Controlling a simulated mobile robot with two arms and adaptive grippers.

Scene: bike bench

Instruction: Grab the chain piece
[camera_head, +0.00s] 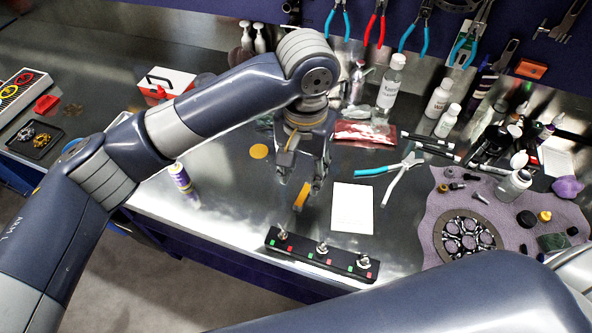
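My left gripper (300,179) points down over the middle of the metal bench, its two fingers apart. A small orange-yellow strip (301,195) shows just below and between the fingertips. It may be the chain piece, but it is too small to make out links. The fingers do not appear closed on it; I cannot tell whether they touch it. A flat round yellow piece (258,151) lies to the left of the gripper. My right arm crosses the lower right, and its gripper is out of view.
A black switch strip (318,262) lies at the bench's front edge. A white card (352,208) and cyan-handled pliers (391,173) lie right of the gripper. A purple mat (480,200) holds a chainring and small parts. Bottles stand behind. A black tray (35,140) lies far left.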

